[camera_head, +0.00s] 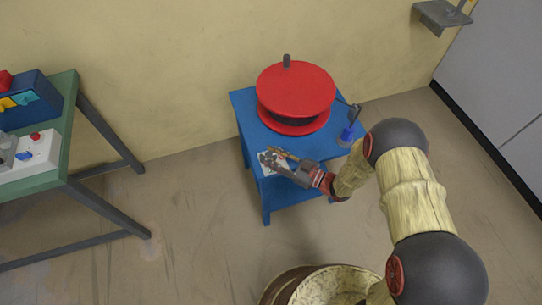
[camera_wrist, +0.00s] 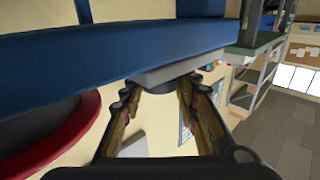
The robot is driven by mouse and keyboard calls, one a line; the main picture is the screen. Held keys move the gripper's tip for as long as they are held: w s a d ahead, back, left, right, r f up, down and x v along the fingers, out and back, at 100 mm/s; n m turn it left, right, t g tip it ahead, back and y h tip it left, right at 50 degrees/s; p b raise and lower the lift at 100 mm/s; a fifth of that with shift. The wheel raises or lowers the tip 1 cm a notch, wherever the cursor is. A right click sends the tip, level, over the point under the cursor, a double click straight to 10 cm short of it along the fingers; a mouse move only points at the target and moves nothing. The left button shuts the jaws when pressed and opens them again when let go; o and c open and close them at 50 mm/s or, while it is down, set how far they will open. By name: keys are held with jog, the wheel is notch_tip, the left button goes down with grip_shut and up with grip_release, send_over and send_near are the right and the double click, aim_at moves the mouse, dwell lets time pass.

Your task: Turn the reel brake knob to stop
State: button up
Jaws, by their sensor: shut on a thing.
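A red reel (camera_head: 295,88) with a dark core sits on top of a blue stand (camera_head: 243,108). In the wrist view, the blue edge of the stand (camera_wrist: 110,50) crosses the top, with a red-rimmed disc at the left. My gripper (camera_head: 269,160) is at the stand's front-left edge. In the wrist view, my gripper (camera_wrist: 158,88) is shut on a dark rounded knob (camera_wrist: 158,85) in front of a light grey plate (camera_wrist: 178,68). The knob is hidden by the fingers in the head view, and its setting cannot be read.
A small blue-and-grey fitting (camera_head: 348,132) stands at the stand's right side. A green workbench (camera_head: 68,95) with a blue box and a white box is at the left. Floor between bench and stand is clear.

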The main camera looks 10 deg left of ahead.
jog(key=shift+n+g, duration=0.4)
jog(key=shift+g, duration=0.2)
jog(key=o, duration=1.2)
jog(key=shift+a, duration=0.1)
jog(key=shift+c, duration=0.2)
jog(key=v, duration=1.2)
jog(key=shift+f, duration=0.2)
jog(key=shift+w, duration=0.15)
